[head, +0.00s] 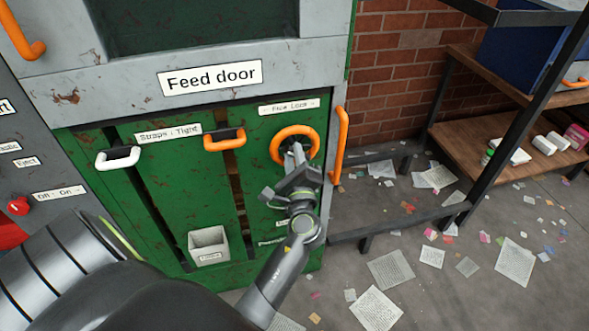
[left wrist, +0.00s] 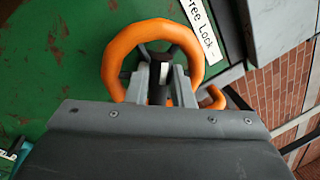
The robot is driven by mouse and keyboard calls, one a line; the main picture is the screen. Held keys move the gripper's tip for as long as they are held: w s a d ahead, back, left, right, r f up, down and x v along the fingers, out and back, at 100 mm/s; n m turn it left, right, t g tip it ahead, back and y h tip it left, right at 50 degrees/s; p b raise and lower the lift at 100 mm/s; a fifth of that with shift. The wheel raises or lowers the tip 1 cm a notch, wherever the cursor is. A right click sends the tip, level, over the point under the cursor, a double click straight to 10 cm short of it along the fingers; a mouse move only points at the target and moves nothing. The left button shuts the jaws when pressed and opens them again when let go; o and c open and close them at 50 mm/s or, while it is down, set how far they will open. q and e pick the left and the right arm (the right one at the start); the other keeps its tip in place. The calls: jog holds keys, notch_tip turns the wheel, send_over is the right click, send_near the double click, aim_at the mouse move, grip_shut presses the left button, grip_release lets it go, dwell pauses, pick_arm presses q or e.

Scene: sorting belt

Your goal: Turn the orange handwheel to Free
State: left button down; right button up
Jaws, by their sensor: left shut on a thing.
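The orange handwheel (head: 295,133) is on the green machine front, below a "Free Lock" label (head: 289,107). In the left wrist view the handwheel (left wrist: 125,42) fills the upper middle, and the label (left wrist: 203,30) is tilted to its upper right. My left gripper (head: 292,152) reaches the wheel from below and is shut on it. In the left wrist view my gripper's fingers (left wrist: 161,80) sit at the wheel's lower middle, in front of its dark hub. The exact part gripped is partly hidden by the gripper body. My right gripper is not in view.
A vertical orange handle (head: 341,145) stands close to the right of the wheel. An orange-and-black handle (head: 225,140) and a white one (head: 118,158) are to its left. A shelf (head: 510,140) stands right; papers litter the floor.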

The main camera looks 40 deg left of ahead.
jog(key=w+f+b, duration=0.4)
jog(key=b, duration=0.2)
pick_arm(q)
jog(key=shift+f+n+g+y+b, duration=0.1)
jog(key=shift+n+g+y+b, duration=0.4)
jog(key=shift+n, duration=1.8)
jog(key=shift+f+n+g+y+b, duration=0.1)
jog(key=shift+n+y+b, duration=0.4)
jog(key=shift+n+b, duration=1.2)
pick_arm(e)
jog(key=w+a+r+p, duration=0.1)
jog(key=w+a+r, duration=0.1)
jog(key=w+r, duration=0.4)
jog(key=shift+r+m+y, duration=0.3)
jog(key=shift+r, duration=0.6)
pick_arm(q)
jog(key=shift+n, duration=0.6)
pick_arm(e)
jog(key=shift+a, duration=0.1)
pick_arm(q)
jog(key=c, duration=1.6)
grip_release()
jog(key=shift+o, duration=0.2)
jog(key=shift+w+f, duration=0.1)
jog(key=shift+f, duration=0.05)
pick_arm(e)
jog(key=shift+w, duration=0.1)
pick_arm(q)
jog(key=shift+f, duration=0.1)
